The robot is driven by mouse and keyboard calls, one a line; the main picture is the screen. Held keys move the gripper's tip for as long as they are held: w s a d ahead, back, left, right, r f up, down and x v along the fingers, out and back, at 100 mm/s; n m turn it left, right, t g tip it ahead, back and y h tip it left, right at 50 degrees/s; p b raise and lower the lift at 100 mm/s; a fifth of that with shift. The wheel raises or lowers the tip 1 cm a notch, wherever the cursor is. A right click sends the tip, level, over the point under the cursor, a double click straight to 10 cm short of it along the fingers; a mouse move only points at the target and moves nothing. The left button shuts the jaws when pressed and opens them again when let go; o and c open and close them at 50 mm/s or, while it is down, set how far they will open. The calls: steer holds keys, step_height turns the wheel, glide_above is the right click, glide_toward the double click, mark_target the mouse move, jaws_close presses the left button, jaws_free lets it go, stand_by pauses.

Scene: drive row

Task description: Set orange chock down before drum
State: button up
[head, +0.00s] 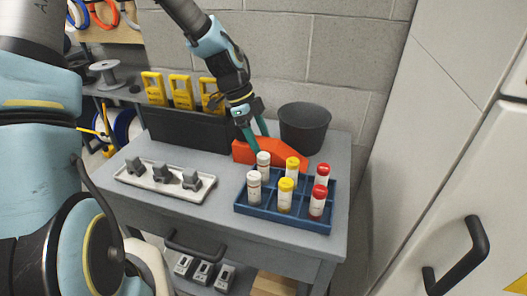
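The orange chock (285,159) is a wedge on or just above the grey cart top, behind the vials; I cannot tell if it touches the surface. My gripper (260,144) has its green fingers on either side of the chock's left part, one in front and one behind, and looks shut on it. The far fingertip is hidden behind the chock. A dark grey tub-shaped drum (305,126) stands right behind the chock at the back of the cart. The vials hide part of the chock's front face.
A blue rack (282,219) with several red-, yellow- and white-capped vials stands close in front of the chock. A white tray (150,186) with grey parts lies left. A black bin (190,128) with yellow items behind it is at the back. The cart's front middle (222,205) is clear.

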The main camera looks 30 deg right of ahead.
jaws_close()
stand_by(0.3)
steer(key=shift+r, duration=0.15)
